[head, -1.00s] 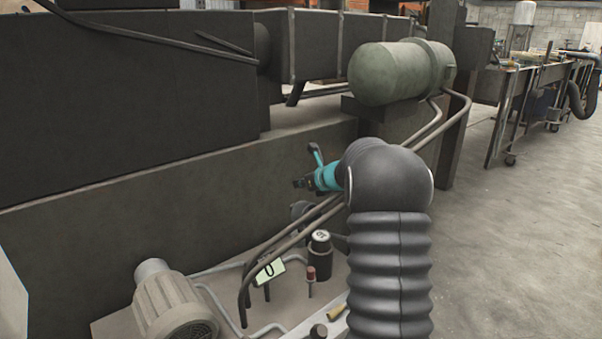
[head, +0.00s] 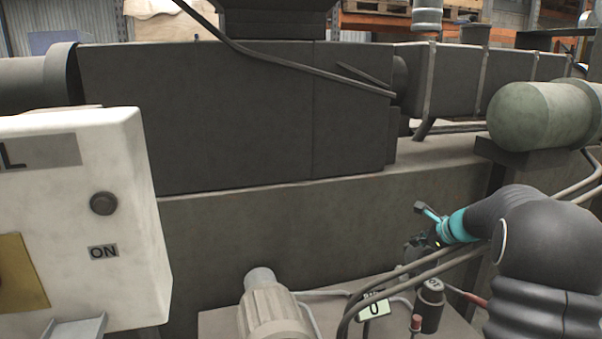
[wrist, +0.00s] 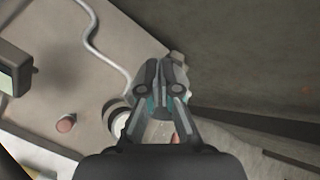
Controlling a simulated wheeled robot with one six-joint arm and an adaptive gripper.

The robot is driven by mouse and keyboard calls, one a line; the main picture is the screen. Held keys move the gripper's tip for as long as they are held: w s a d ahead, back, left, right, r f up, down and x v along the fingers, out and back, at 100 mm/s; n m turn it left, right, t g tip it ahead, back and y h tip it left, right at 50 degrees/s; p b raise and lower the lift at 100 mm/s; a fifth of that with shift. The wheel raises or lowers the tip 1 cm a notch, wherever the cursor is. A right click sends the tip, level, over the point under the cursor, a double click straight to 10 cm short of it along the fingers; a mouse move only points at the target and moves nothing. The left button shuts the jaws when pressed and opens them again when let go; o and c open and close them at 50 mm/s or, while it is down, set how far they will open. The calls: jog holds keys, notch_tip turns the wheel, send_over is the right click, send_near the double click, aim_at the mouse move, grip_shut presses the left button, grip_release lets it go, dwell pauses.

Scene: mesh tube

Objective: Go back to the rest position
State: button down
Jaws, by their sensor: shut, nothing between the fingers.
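My gripper (head: 434,238) is at the end of my dark arm at the right of the head view, small and partly lost against the pipes. In the wrist view my gripper (wrist: 160,77) points down over the machine base, with its two fingertips together and nothing held. A teal and pale part shows behind the fingers there, too covered to name.
A white control box (head: 120,220) marked ON stands close at the left. A motor (head: 270,308), a black cylinder (head: 429,303), a red-capped part (head: 416,323) and bent pipes lie below my arm. A green tank (head: 540,115) is at the right. The machine's dark wall (head: 300,225) rises behind.

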jog(key=s+a+r+n+g+h, duration=0.1)
jog(key=s+a+n, duration=0.5)
jog(key=s, duration=0.8)
jog(key=s+a+r+n+g+h, duration=0.1)
jog(key=s+a+r+n, duration=0.1)
jog(key=s+a+n, duration=0.4)
jog(key=s+a+r+n+g+h, duration=0.1)
jog(key=s+a+n, duration=0.5)
jog(key=s+n, duration=0.6)
jog(key=s+r+h, duration=0.1)
jog(key=s, duration=1)
jog(key=shift+s+a, duration=0.1)
jog(key=shift+a, duration=0.1)
